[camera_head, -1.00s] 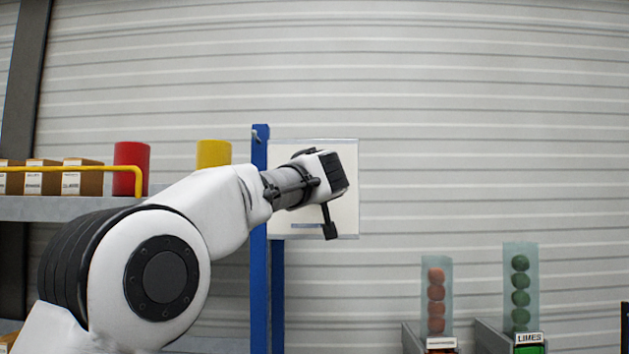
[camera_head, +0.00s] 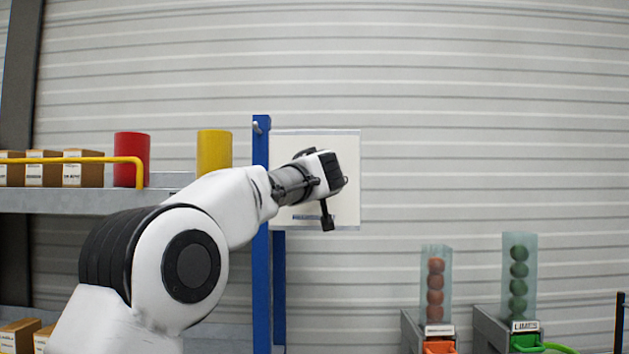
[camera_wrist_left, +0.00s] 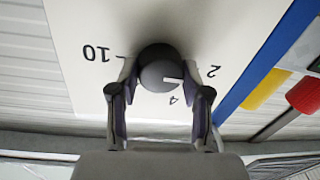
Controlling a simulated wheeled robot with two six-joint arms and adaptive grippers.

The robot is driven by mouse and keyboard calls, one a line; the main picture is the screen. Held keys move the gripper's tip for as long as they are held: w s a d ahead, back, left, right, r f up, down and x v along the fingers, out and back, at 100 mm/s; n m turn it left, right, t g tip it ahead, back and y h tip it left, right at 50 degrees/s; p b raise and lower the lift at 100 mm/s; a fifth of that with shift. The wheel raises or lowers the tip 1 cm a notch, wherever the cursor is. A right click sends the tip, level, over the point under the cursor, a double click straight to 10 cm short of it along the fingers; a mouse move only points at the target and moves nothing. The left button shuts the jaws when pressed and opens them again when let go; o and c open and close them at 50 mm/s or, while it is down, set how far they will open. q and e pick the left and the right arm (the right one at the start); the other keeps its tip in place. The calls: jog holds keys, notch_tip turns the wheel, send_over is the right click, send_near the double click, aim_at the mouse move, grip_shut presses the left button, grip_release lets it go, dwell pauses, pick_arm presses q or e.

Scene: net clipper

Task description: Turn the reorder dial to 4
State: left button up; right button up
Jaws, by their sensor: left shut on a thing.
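The reorder dial (camera_wrist_left: 158,66) is a round dark grey knob on a white panel (camera_wrist_left: 92,18). In the left wrist view the panel's numbers appear upside down: 10 at left, 2 at right, 4 below the knob. The knob's white mark points right, between 2 and 4 and nearer 2. My left gripper (camera_wrist_left: 160,85) is shut on the dial, one finger on each side. In the head view the panel (camera_head: 347,215) hangs by a blue post, and my left gripper (camera_head: 330,172) is in front of it, hiding the dial. My right gripper is not in view.
A blue post (camera_head: 261,260) stands just left of the panel. A shelf (camera_head: 70,203) at left carries boxes, a red cylinder (camera_head: 131,160) and a yellow cylinder (camera_head: 214,150). Clear tubes of orange balls (camera_head: 435,284) and green balls (camera_head: 518,270) stand lower right.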

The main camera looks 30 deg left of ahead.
pick_arm(q)
jog(key=shift+f+m+t+b, duration=0.1)
jog(key=shift+m+t+b, duration=0.4)
jog(key=shift+m+b, duration=3.6)
jog(key=m+p, duration=0.3)
jog(key=m, duration=0.1)
jog(key=shift+p, duration=0.4)
jog(key=shift+d, duration=0.1)
jog(key=o, duration=1.2)
jog(key=shift+c, duration=0.2)
